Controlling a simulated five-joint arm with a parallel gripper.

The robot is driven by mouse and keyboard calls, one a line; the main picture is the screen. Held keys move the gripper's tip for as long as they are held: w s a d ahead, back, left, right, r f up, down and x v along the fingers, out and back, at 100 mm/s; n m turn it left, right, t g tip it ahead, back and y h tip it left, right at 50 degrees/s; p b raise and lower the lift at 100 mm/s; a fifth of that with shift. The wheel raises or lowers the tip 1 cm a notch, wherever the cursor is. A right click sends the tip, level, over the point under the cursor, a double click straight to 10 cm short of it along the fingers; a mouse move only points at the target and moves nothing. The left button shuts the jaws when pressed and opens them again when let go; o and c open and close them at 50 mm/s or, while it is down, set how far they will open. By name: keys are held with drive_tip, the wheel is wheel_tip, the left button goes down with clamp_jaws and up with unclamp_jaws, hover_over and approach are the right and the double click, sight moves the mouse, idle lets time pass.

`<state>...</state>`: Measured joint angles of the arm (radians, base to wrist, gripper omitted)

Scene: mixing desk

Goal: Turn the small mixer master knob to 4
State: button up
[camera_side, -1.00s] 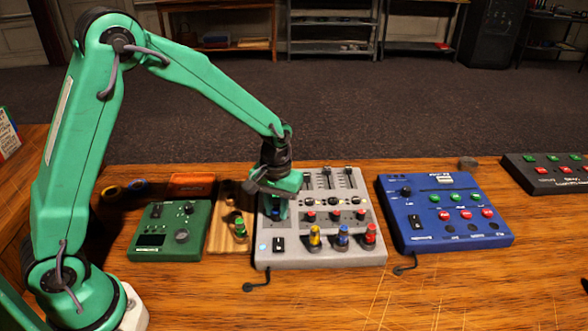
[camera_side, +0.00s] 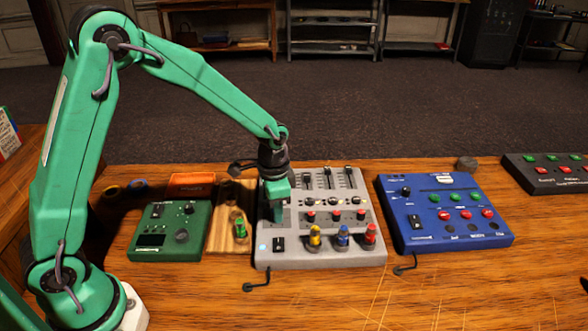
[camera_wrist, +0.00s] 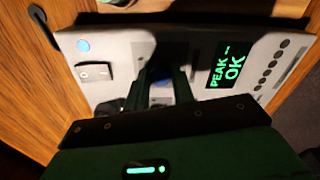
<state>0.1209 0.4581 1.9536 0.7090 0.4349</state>
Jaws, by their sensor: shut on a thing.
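The grey mixer (camera_side: 297,246) stands in the middle of the desk, with sliders at the back and yellow, blue and red knobs in front. Its pale panel (camera_wrist: 120,58) also fills much of the wrist view. My gripper (camera_side: 277,214) points down over the mixer's left part, behind its black rocker switch (camera_side: 278,244). The fingers are shut on the master knob, which they and their shadow hide, so its pointer and setting cannot be read. In the wrist view the dark fingers (camera_wrist: 160,88) reach the panel between the rocker switch (camera_wrist: 94,71) and a green-lit display (camera_wrist: 229,66) reading "PEAK -- OK".
A green box (camera_side: 160,222) and a wooden strip with a green-topped part (camera_side: 240,229) stand close on the left. A blue mixer (camera_side: 440,226) is on the right, a black unit (camera_side: 548,181) farther right. The front desk is clear apart from short cables.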

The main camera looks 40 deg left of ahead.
drive_tip(key=shift+d+m, duration=0.15)
drive_tip(key=shift+m, duration=0.75)
drive_tip(key=o, duration=1)
drive_tip(key=shift+s+r, duration=0.15)
drive_tip(key=shift+r, duration=3.75)
drive_tip(key=shift+r, duration=0.1)
